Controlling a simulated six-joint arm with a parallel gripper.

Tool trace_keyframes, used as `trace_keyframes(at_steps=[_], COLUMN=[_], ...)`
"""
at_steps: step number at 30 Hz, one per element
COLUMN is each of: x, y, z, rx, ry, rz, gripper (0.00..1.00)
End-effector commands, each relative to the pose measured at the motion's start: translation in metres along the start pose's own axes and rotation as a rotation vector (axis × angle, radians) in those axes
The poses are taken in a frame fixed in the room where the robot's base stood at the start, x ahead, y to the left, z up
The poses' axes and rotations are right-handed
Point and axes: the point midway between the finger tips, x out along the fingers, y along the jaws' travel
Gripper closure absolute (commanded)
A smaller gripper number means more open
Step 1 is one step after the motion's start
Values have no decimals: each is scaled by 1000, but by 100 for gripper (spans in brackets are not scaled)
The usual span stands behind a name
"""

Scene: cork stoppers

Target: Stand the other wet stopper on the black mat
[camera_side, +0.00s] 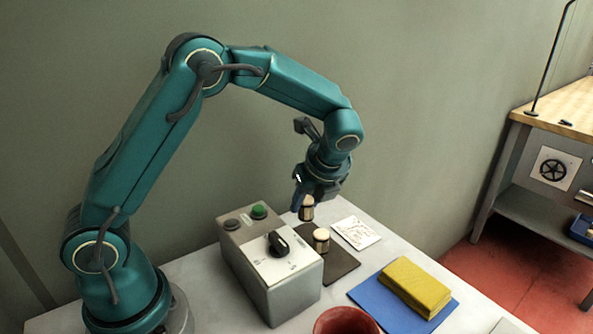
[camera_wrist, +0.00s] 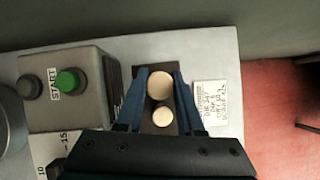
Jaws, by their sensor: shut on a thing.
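My gripper (camera_side: 307,203) is shut on a cork stopper (camera_side: 307,213) with a pale top and a darker lower part, held upright. In the wrist view this held stopper (camera_wrist: 158,86) is the larger pale disc between the fingers. A second stopper (camera_side: 321,240) stands upright on the black mat (camera_side: 340,264); it is the smaller disc (camera_wrist: 162,117) in the wrist view. The held stopper is just behind the standing one, near the mat's far end. I cannot tell whether its base touches the mat, and the fingers partly hide it.
A grey control box (camera_side: 293,297) with a green button and black knob stands close on the left of the mat. A white note (camera_side: 356,232) lies on the right. A yellow sponge (camera_side: 415,286) lies on a blue cloth (camera_side: 368,298). A red bowl (camera_side: 345,322) is in front.

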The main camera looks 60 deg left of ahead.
Motion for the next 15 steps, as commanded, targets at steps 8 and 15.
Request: trace_keyframes(at_steps=[8,15], x=[28,42], y=[1,0], z=[-16,-25], rx=[2,-1], ry=[0,-1], rz=[5,0], gripper=[100,100])
